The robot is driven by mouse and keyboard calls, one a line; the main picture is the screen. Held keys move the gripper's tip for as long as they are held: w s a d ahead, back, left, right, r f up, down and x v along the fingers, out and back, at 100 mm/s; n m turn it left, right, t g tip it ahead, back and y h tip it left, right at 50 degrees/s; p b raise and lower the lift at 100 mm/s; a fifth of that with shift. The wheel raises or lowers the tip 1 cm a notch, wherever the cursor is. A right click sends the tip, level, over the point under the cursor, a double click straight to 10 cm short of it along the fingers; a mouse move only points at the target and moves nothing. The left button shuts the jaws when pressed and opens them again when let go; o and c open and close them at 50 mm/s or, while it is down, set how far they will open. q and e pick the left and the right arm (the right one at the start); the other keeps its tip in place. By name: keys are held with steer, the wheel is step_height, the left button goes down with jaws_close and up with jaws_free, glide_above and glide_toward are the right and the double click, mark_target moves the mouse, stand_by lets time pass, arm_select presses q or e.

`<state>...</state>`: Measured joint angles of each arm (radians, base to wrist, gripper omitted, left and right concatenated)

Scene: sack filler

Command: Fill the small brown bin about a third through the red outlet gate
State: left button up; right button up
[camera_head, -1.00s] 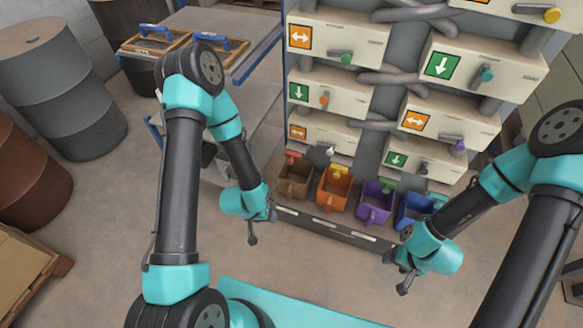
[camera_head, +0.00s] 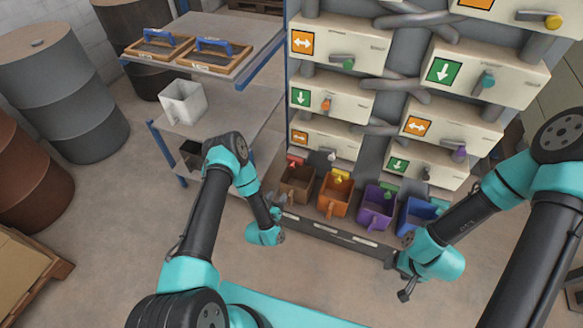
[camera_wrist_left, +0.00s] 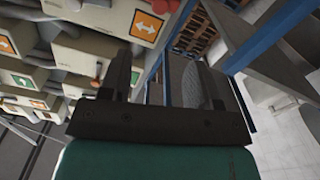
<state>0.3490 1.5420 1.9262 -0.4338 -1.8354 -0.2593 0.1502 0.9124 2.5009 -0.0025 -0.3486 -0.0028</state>
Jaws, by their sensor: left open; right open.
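The small brown bin (camera_head: 297,185) stands at the left end of the row of bins under the machine. The red outlet gate (camera_head: 294,161) sits just above it. The bin's inside is too small to judge. My left gripper (camera_head: 277,204) is open and empty, close in front of the brown bin's lower left; I cannot tell if it touches. In the left wrist view its two fingers (camera_wrist_left: 160,80) stand apart with nothing between them. My right gripper (camera_head: 402,280) is open and empty, low in front of the blue bin.
Orange (camera_head: 335,194), purple (camera_head: 376,208) and blue bins (camera_head: 415,215) stand to the right of the brown one. Machine boxes with coloured knobs rise above. A shelf (camera_head: 222,125) with a white container (camera_head: 182,101) is at left. Barrels (camera_head: 65,90) stand far left.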

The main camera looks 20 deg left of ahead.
mark_target(291, 168)
arm_select(q)
steer(key=shift+w, duration=0.1)
stand_by(0.3)
steer(key=w, duration=1.1)
steer(key=w+d, duration=0.1)
steer(key=w, duration=0.5)
steer(key=shift+w+d, duration=0.1)
jaws_close()
